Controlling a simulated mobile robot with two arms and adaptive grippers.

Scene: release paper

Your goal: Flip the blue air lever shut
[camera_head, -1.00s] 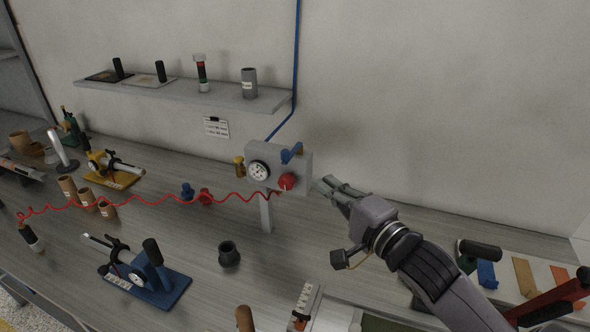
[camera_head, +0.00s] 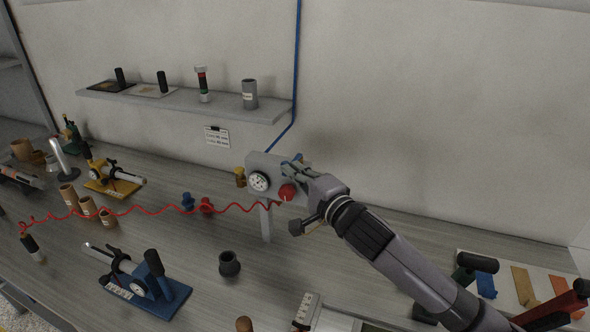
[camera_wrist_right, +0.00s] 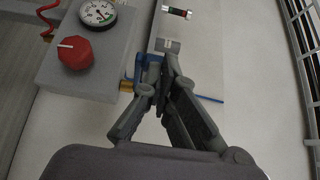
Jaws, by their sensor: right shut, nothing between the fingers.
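The grey air box (camera_head: 262,159) stands on a post above the bench, with a round gauge (camera_head: 259,182) and a red knob (camera_head: 287,192) on its front. The blue lever (camera_wrist_right: 138,68) is at the box's edge and mostly hidden behind my fingers in the right wrist view. Only a bit of blue shows beside the fingertips in the head view. My right gripper (camera_head: 292,166) is shut and empty, with its fingertips at the lever beside the box. I cannot tell whether they touch it. My left gripper is not in view.
A blue air line (camera_head: 297,70) runs down the wall to the box. A red coiled hose (camera_head: 150,208) stretches left over the bench. A shelf (camera_head: 190,104) with small items is on the wall at upper left. A dark cup (camera_head: 229,264) stands below the box.

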